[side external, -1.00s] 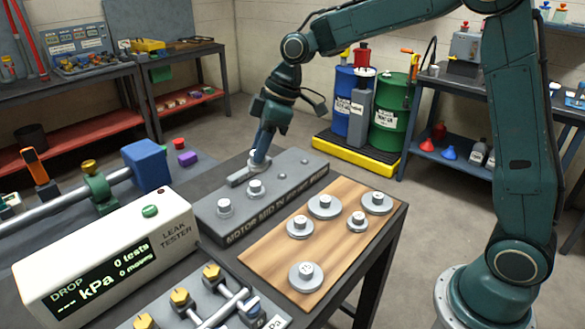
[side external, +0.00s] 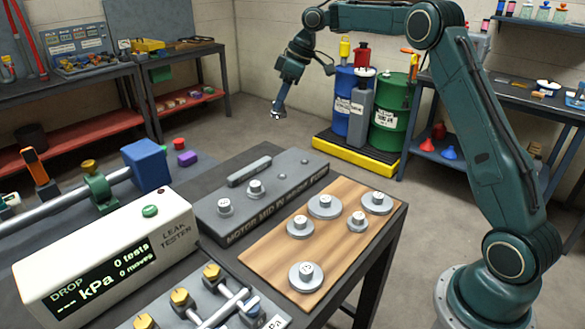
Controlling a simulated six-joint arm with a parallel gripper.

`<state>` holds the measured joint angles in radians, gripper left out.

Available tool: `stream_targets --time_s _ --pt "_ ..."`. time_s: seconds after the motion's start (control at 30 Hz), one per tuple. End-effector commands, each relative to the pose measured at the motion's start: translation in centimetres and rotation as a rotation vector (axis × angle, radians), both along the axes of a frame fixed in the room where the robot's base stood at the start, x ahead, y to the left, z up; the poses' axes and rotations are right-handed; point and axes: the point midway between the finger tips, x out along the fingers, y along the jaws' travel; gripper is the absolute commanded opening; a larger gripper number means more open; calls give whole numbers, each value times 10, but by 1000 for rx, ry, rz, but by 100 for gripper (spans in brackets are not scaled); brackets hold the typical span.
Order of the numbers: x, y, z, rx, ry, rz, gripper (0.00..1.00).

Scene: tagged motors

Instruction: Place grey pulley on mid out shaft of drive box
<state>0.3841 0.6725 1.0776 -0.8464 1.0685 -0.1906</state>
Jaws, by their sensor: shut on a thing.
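My gripper (side external: 278,113) is high beyond the far side of the workbench. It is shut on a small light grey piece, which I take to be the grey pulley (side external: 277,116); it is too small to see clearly. The grey drive box (side external: 208,226) stands on the bench, below and nearer the camera.
A wooden board (side external: 265,250) with several grey pulleys lies right of the drive box. A dark bar (side external: 249,171) lies along the box's back edge. The leak tester (side external: 110,255) stands at front left. Drums (side external: 390,115) stand behind on a yellow pallet (side external: 360,157).

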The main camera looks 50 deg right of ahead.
Motion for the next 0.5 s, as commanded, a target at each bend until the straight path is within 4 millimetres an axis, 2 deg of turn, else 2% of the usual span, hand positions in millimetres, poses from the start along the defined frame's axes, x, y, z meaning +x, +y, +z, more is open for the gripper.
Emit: stream_targets --time_s 0.13,0.37,0.5 --pt "1 -7 0 1 1 -9 0" --pt "1 -8 -1 2 1 -10 0" --pt "2 -7 -9 4 1 -10 0"
